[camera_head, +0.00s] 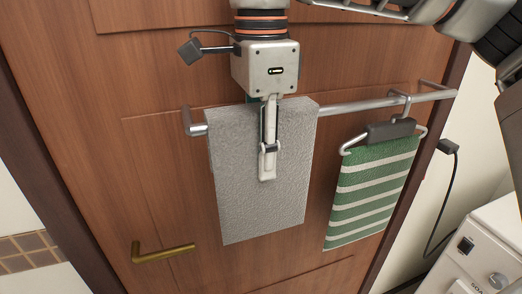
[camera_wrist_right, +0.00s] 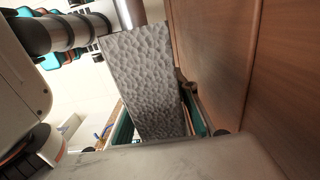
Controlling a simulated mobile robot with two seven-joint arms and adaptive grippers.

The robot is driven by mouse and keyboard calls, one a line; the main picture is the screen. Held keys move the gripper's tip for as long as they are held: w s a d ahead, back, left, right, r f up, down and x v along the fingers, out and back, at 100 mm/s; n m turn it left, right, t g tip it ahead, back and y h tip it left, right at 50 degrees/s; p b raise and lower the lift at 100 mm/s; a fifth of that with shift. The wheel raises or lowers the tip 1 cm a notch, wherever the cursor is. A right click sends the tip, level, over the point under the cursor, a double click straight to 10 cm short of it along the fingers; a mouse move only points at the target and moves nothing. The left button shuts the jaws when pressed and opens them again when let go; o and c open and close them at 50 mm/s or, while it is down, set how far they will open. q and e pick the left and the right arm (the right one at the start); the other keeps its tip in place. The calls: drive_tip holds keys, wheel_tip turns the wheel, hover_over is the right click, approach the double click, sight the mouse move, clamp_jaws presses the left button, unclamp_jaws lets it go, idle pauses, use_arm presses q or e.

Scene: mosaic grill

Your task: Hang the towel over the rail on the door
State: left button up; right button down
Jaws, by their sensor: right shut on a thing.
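The grey towel (camera_head: 235,190) hangs flat in front of the brown door (camera_head: 160,80), its top edge at the height of the metal rail (camera_head: 345,106). The rail shows on both sides of the towel; the part between is hidden. From the head view I cannot tell how far the towel goes down behind the rail. My right gripper (camera_head: 268,172) points down at the towel's upper middle and is shut on it. The right wrist view shows the grey towel (camera_wrist_right: 145,75) between the fingers, close to the door (camera_wrist_right: 225,60). My left gripper is not in view.
A green and white striped towel (camera_head: 372,190) hangs from a hanger (camera_head: 390,132) on the rail's right part. A brass door handle (camera_head: 160,252) sits at lower left. A white appliance (camera_head: 490,240) stands at lower right, and a black cable (camera_head: 450,200) runs down the wall.

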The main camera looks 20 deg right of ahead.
drive_tip(key=c, duration=1.5)
unclamp_jaws()
wheel_tip(320, 180, up, 12)
drive_tip(key=shift+f, duration=0.25)
drive_tip(key=shift+r, duration=0.25)
